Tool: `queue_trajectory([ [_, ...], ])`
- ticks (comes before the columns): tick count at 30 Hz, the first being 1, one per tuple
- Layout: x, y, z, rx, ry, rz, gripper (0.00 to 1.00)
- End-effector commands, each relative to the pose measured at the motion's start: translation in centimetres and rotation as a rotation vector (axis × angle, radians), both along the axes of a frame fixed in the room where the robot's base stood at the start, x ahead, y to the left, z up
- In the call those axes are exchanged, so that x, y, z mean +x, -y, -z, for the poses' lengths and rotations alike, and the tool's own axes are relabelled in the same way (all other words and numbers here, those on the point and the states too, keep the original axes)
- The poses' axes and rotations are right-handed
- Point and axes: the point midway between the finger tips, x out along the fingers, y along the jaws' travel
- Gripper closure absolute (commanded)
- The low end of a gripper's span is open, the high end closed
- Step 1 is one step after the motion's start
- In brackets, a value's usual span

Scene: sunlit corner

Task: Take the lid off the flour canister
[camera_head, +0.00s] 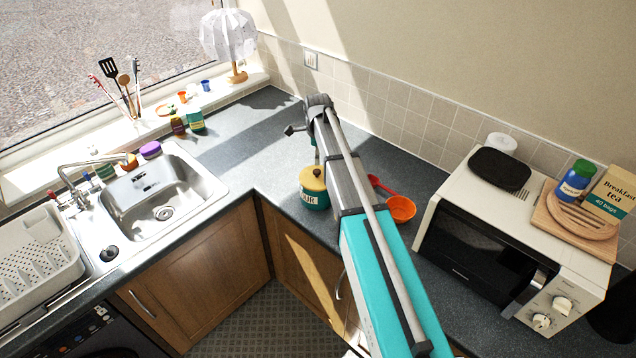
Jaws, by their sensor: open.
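The flour canister (315,200) is a small teal pot with a pale label, only part of whose lettering is readable. It stands upright on the dark worktop near the inner corner. My arm passes just right of the canister and hides part of that side. My gripper (293,130) is small and dark at the arm's far end, above and beyond the canister in the picture. It is open and appears apart from the lid; its fingertips are hard to make out.
An orange bowl (401,208) and a red spoon (381,187) lie right of my arm. A cream microwave (480,245) stands further right. The sink (165,200) is at left. The worktop (262,150) behind and left of the canister is clear.

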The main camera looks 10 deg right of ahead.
Motion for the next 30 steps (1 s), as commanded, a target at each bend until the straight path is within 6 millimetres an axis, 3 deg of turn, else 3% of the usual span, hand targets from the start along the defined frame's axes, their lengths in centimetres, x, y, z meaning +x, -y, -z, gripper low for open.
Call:
queue_trajectory([
  [10, 0.0, 0.1, 2.7, 0.0, 0.0, 0.001, 0.19],
  [30, 0.0, 0.1, 3.3, 0.0, 0.0, 0.002, 0.19],
])
